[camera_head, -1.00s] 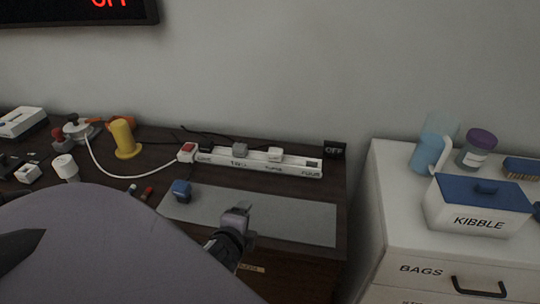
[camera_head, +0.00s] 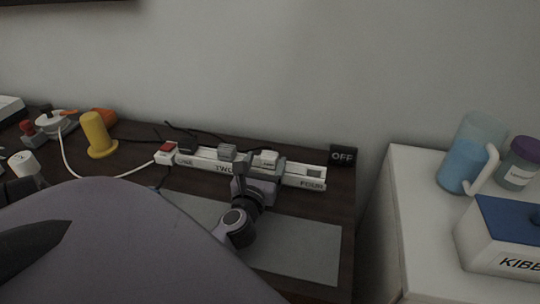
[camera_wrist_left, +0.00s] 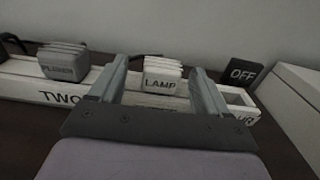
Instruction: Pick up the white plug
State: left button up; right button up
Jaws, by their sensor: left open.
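The white plug (camera_head: 266,158) sits in the white power strip (camera_head: 206,165) at the back of the dark desk. In the left wrist view the plug (camera_wrist_left: 162,76) is labelled LAMP. My left gripper (camera_head: 258,175) is open at the front of the strip, near the plug. In the left wrist view its two fingers (camera_wrist_left: 160,82) stand to the left and right of the plug, with a gap on each side. I cannot tell how far the fingertips reach along it. My right gripper is not in view.
A grey plug (camera_wrist_left: 62,63) sits left of the white one. A red switch (camera_head: 167,147) is at the strip's left end. A black OFF sign (camera_head: 343,156) stands past its right end. A yellow cylinder (camera_head: 98,135) is farther left. The grey mat (camera_head: 300,245) looks clear at right.

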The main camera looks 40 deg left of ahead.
aim_at(271, 152)
pick_arm(q)
jog(key=shift+x, duration=2.55)
jog(key=shift+d, duration=0.15)
jog(key=c, duration=1.1)
